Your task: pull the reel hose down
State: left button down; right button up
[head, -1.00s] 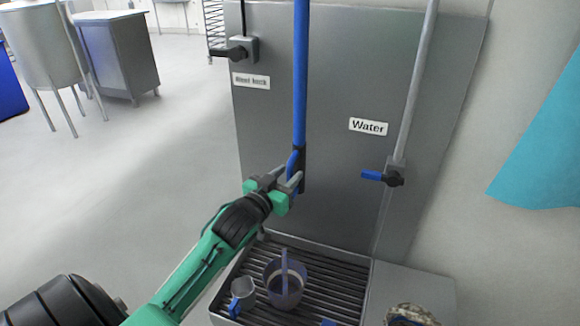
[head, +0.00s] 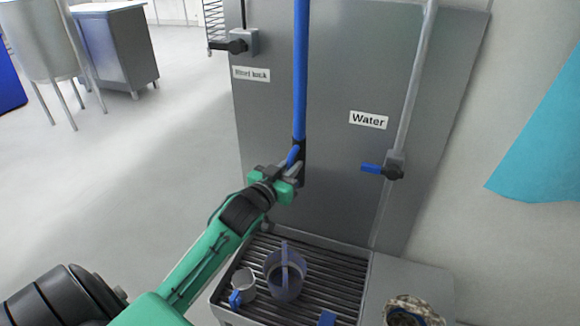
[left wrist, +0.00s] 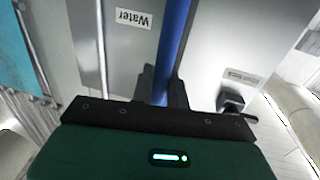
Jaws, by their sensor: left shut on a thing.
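The blue reel hose (head: 300,70) hangs straight down in front of the grey wall panel and ends in a dark nozzle (head: 301,178) with a blue lever. My left gripper (head: 293,164) is shut on the hose's lower end at the nozzle; its fingers partly hide the grip. In the left wrist view the hose (left wrist: 173,40) runs between the dark fingers (left wrist: 161,90). The reel is out of view. My right gripper is not in view.
Below is a slatted drain grate (head: 335,290) holding a bucket (head: 286,283) and a jug (head: 243,284). Open floor lies left.

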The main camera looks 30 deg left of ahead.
pick_arm(q)
notch_tip(320, 180, down, 23)
jog(key=b, duration=1.1)
jog(key=shift+r+b, duration=0.2)
jog(key=shift+b, duration=0.1)
jog(key=c, duration=1.4)
grip_release()
jog(key=shift+r, duration=0.1)
jog(key=shift+s, duration=0.1)
jog(key=s+b, duration=0.3)
jog(key=s, duration=1)
jog(key=shift+s+d+b, duration=0.3)
jog(key=shift+b, duration=0.05)
